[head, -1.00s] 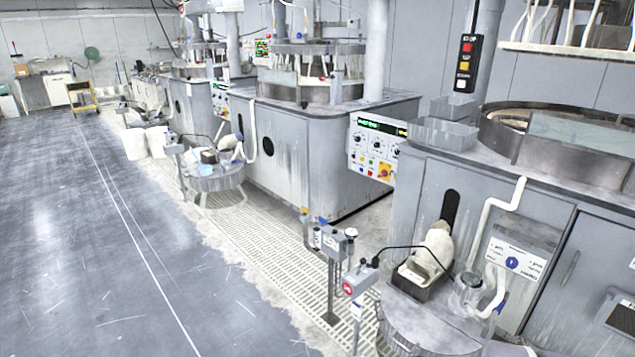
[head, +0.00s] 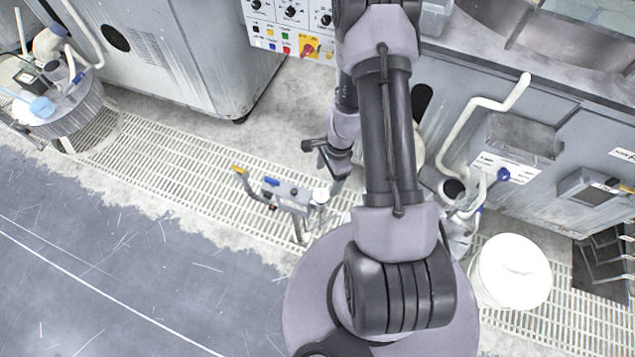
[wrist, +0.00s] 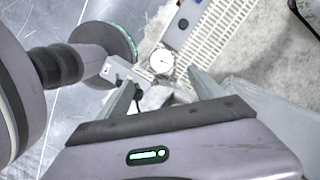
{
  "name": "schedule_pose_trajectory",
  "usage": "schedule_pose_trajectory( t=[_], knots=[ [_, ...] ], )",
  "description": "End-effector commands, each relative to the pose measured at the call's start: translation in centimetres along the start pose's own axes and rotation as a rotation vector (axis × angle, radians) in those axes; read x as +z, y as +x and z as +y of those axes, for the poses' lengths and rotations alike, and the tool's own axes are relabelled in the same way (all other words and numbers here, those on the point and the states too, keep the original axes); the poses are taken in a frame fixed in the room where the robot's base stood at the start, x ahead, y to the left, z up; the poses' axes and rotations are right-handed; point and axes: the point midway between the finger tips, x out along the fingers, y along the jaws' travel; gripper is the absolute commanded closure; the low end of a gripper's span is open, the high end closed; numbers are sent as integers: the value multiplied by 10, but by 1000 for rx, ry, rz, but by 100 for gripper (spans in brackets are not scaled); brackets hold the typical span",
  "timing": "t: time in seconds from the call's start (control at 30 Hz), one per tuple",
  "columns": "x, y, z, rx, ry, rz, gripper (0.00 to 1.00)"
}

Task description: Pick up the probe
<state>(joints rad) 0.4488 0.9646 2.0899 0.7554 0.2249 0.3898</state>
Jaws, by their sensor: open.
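I cannot pick out the probe with certainty in either view now. My gripper (wrist: 162,88) is open in the wrist view, its two grey fingers apart. A white round gauge (wrist: 161,62) and a grey box (wrist: 118,73) on a stand show just beyond the fingertips. A pale grey part (wrist: 158,98) shows between the fingers; what it is, I cannot tell. In the head view, my gripper (head: 338,183) is beside the grey stand box (head: 287,192) and its gauge (head: 320,196). My arm hides much of the area to the right.
A white bucket (head: 512,272) stands at the right on the floor grating (head: 180,152). Grey machine cabinets with white pipes (head: 465,130) line the back. Open floor (head: 120,255) lies at the lower left.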

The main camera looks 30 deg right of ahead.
Motion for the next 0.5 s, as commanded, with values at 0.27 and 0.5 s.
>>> schedule_pose_trajectory(
  t=[0.27, 0.5],
  knots=[
    [-1, 92, 0, 2, -5, -1, 23],
    [-3, 122, -1, 1, -6, -1, 23]
  ],
)
